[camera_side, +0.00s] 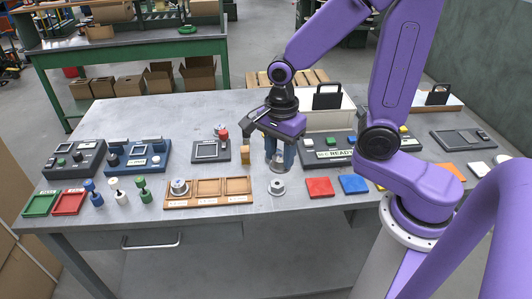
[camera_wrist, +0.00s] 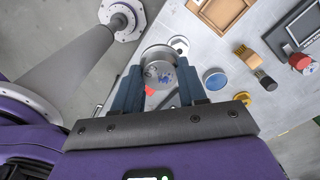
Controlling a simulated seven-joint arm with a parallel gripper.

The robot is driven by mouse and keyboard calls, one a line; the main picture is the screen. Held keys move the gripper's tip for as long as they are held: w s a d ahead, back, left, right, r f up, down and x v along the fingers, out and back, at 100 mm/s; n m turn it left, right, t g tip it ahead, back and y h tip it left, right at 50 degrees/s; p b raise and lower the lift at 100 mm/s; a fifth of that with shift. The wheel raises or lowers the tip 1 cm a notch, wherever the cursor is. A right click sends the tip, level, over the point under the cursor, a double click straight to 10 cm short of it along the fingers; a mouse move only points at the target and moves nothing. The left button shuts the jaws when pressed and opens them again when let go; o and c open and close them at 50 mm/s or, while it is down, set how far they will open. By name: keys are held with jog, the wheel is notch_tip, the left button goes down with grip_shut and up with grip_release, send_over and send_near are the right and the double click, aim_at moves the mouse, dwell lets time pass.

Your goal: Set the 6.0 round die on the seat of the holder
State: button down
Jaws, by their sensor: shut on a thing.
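My gripper (camera_side: 279,158) points down over the front middle of the table, its blue fingers shut on a silver-grey round piece, taken as the round die (camera_wrist: 160,73). In the wrist view its round face shows between the fingertips (camera_wrist: 159,84), with small marks I cannot read. In the side view it hangs above the table. A light grey round piece with a darker centre, probably the holder (camera_side: 277,187), stands on the table just below and in front of it. It also shows in the wrist view (camera_wrist: 180,42), partly hidden behind the held piece. Its seat is not clear.
A wooden tray (camera_side: 222,200) stands left, a metal spool (camera_side: 179,186) in its first compartment. Red (camera_side: 319,187) and blue (camera_side: 353,184) squares lie right. A black device (camera_side: 210,150) with a red knob and a small wooden-brown block (camera_side: 245,156) stand left of my gripper.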

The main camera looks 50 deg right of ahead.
jog(key=shift+s+r, duration=0.2)
jog(key=shift+s, duration=0.2)
jog(key=w+d, duration=0.3)
jog(key=w, duration=1.4)
jog(key=w+f, duration=0.2)
jog(key=w, duration=0.2)
jog(key=w+f, duration=0.3)
jog(key=w, duration=0.2)
jog(key=w+f, duration=0.3)
jog(key=w, duration=0.1)
jog(key=shift+w+a+f, duration=0.15)
jog(key=shift+w+a, duration=0.1)
jog(key=shift+a, duration=0.1)
jog(key=shift+w+f, duration=0.3)
jog(key=shift+f, duration=1.5)
jog(key=shift+s+f, duration=0.1)
jog(key=shift+f, duration=0.15)
